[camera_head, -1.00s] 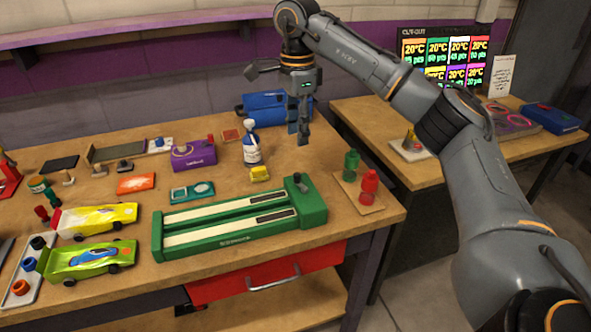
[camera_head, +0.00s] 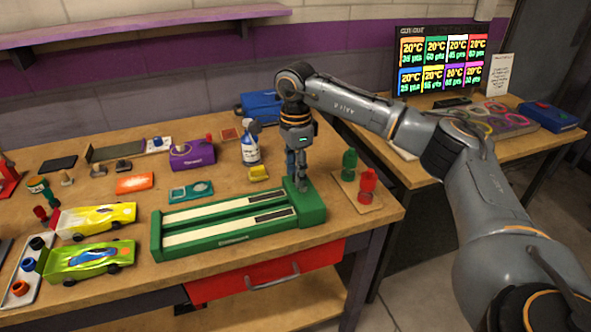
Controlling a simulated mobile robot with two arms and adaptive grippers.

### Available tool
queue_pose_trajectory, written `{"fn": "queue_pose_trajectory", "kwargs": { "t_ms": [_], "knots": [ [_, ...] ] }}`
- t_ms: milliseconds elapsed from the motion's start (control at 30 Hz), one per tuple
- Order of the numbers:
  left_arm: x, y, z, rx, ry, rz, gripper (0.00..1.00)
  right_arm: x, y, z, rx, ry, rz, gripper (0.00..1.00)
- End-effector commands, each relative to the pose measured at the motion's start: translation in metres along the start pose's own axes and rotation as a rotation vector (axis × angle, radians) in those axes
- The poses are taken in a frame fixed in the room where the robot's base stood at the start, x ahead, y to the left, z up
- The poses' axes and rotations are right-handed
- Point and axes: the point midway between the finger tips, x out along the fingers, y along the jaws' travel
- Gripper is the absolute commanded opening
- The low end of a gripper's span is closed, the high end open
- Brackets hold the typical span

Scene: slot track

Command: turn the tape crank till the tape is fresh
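The green two-lane slot track unit (camera_head: 235,236) lies near the front of the workbench, with a pale strip (camera_head: 225,229) along each lane and a dark patch near the right end of each. Its raised end block (camera_head: 313,208) is at the right. A dark knob, likely the crank, stood on that block and is now hidden behind my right gripper (camera_head: 300,180). The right gripper points down at the back of the block, its fingertips at the knob's place. I cannot tell whether it touches or grips the knob. My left gripper is out of view.
Green (camera_head: 349,163) and red (camera_head: 367,185) knobbed pieces stand just right of the block. Two toy cars, yellow (camera_head: 95,217) and green (camera_head: 88,258), sit left.

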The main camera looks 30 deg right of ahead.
Motion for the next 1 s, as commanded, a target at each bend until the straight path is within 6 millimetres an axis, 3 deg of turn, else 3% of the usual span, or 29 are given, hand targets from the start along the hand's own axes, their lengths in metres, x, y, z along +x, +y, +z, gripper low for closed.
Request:
{"fn": "queue_pose_trajectory", "kwargs": {
  "t_ms": [33, 200, 667, 1000],
  "knots": [
    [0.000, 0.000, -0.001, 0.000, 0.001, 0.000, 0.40, 0.000, 0.000, 0.000, 0.000, 0.000, 0.000, 0.31],
    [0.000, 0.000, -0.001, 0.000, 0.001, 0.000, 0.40, 0.000, 0.000, 0.000, 0.000, 0.000, 0.000, 0.00],
    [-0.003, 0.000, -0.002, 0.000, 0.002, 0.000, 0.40, -0.001, -0.001, -0.002, 0.067, 0.000, 0.000, 0.00],
    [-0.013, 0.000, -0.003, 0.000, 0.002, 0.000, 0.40, -0.002, -0.001, -0.009, 0.327, -0.001, 0.000, 0.00]
  ]
}}
